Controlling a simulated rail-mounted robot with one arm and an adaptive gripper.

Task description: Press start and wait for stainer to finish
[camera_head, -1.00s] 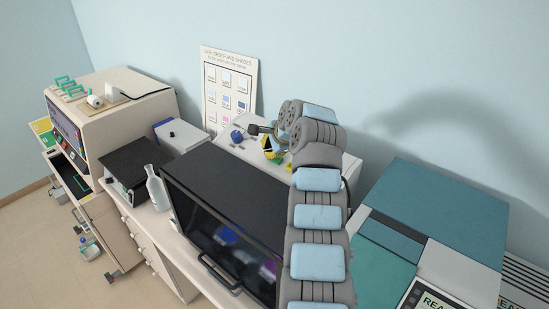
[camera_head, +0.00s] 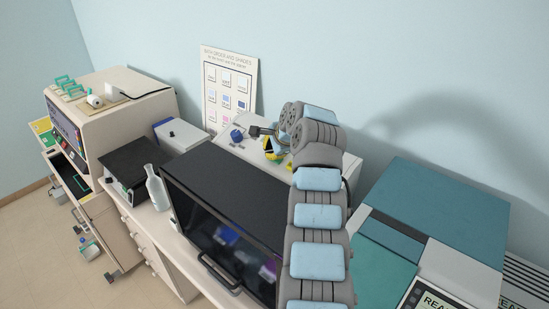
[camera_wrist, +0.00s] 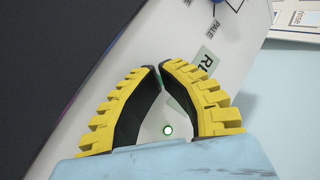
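The stainer is likely the black-topped machine with a dark glass front (camera_head: 235,185); blue and purple shapes show dimly behind the glass. My gripper (camera_head: 272,148), with yellow and black fingers, is over the white surface behind this machine. In the wrist view my gripper (camera_wrist: 160,67) is shut, its fingertips together and nothing seen between them. It is over a white panel (camera_wrist: 120,85) with a small green-lit round button (camera_wrist: 168,130), visible through the gap between the finger bases. A green label starting "RU" (camera_wrist: 206,58) is partly hidden by the right finger. Fingertip contact cannot be told.
A chart board (camera_head: 230,88) leans against the wall behind. A clear bottle (camera_head: 157,188) and a black-topped device (camera_head: 138,160) stand to the left. A teal and white machine (camera_head: 430,215) with a screen starting "REA" (camera_head: 437,300) stands to the right.

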